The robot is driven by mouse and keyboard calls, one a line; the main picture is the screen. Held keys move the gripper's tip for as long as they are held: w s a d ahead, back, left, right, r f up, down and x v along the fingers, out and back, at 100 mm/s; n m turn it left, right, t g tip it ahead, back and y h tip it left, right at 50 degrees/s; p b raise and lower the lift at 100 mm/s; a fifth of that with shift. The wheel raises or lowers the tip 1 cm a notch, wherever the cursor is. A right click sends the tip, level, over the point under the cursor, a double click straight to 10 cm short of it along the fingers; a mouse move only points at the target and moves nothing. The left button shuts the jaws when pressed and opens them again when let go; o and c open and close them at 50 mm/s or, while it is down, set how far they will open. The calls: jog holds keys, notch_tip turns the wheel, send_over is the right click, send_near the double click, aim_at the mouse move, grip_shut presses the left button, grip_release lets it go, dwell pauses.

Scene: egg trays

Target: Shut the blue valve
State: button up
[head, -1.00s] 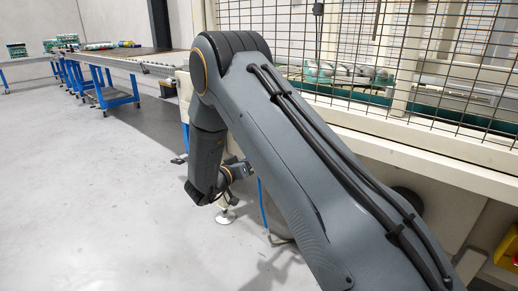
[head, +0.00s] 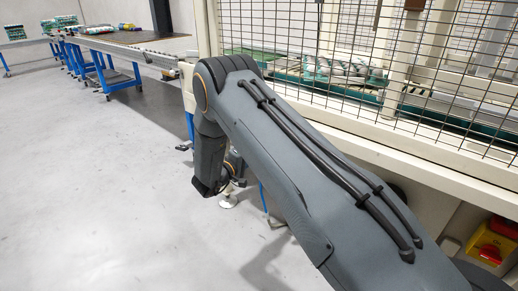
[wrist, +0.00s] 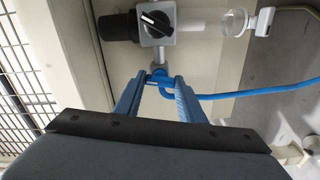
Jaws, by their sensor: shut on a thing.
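The blue valve (wrist: 160,73) shows in the wrist view as a small blue piece between my fingertips, below a grey fitting with a black knob. My gripper (wrist: 163,84) has two blue fingers that close in on it from both sides, and it is shut on the blue valve. The fingers hide part of the valve, so I cannot tell its exact position.
A blue hose (wrist: 260,91) runs right from the valve. The black knob (wrist: 156,20) and a clear bowl (wrist: 235,22) sit just above. A wire mesh fence (head: 400,75) stands beside my arm. A red and yellow switch box (head: 490,242) is at right. The floor at left is clear.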

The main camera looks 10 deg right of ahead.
jog(key=shift+n+p, duration=0.35)
jog(key=shift+n, duration=0.75)
jog(key=o, duration=1)
jog(key=shift+o, duration=0.2)
jog(key=shift+a, duration=0.1)
jog(key=p+v, duration=0.1)
jog(key=v, duration=0.6)
jog(key=shift+s+a, duration=0.25)
